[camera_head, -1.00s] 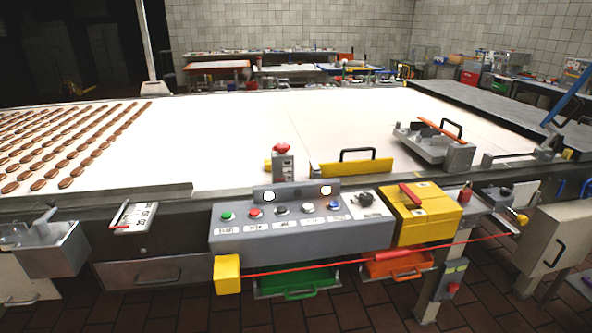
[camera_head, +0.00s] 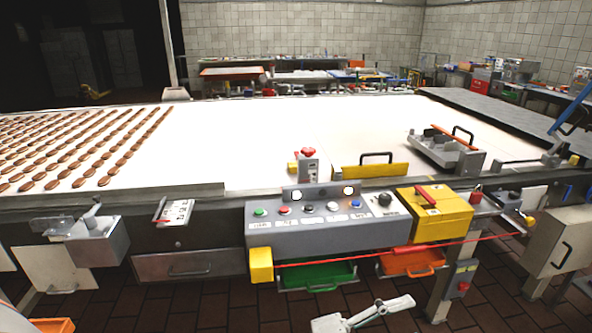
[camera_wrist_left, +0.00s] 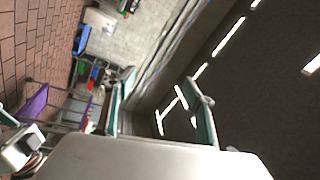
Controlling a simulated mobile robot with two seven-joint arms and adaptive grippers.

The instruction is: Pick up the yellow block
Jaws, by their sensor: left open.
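A small yellow block (camera_head: 261,265) is at the left end of a red cord, below the left corner of the grey control panel. A larger yellow box (camera_head: 440,213) with a red handle sits right of the panel. I cannot tell for certain which the task means. A pale gripper (camera_head: 385,308), apparently my left, shows at the bottom of the head view, pointing right, below and apart from both. In the left wrist view my left gripper (camera_wrist_left: 160,112) has its teal-edged fingers spread apart, with nothing between them. My right gripper does not clearly show.
The grey control panel (camera_head: 325,222) has several buttons. A green tray (camera_head: 317,276) and an orange tray (camera_head: 411,262) hang below it. The red cord (camera_head: 350,257) runs rightward from the yellow block. The white conveyor (camera_head: 290,135) carries brown biscuits at left.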

